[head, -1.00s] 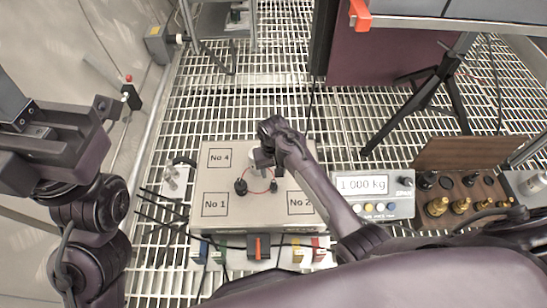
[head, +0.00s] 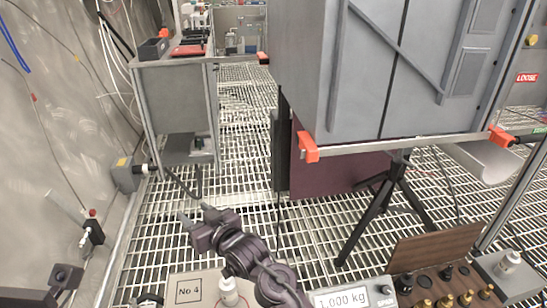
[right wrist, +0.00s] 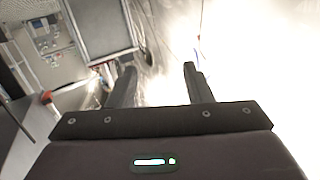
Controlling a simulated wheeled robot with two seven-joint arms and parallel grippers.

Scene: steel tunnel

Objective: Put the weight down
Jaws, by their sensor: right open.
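A pale metal weight (head: 228,291) with a knob on top stands upright on the light plate (head: 185,278), right of the square marked No 4, at the bottom of the head view. My right gripper (head: 197,219) is open and empty above and beyond the weight, apart from it. In the right wrist view its two fingers (right wrist: 156,85) stand wide apart with nothing between them. Only a piece of my left gripper (head: 66,274) shows at the lower left corner; its jaws cannot be made out.
A wooden case (head: 440,250) with brass and black weights stands at lower right, beside a grey box with a metal knob (head: 511,259). A large grey cabinet (head: 390,70) overhangs the right, with a black tripod (head: 385,195) below. Open floor grating (head: 240,130) lies ahead.

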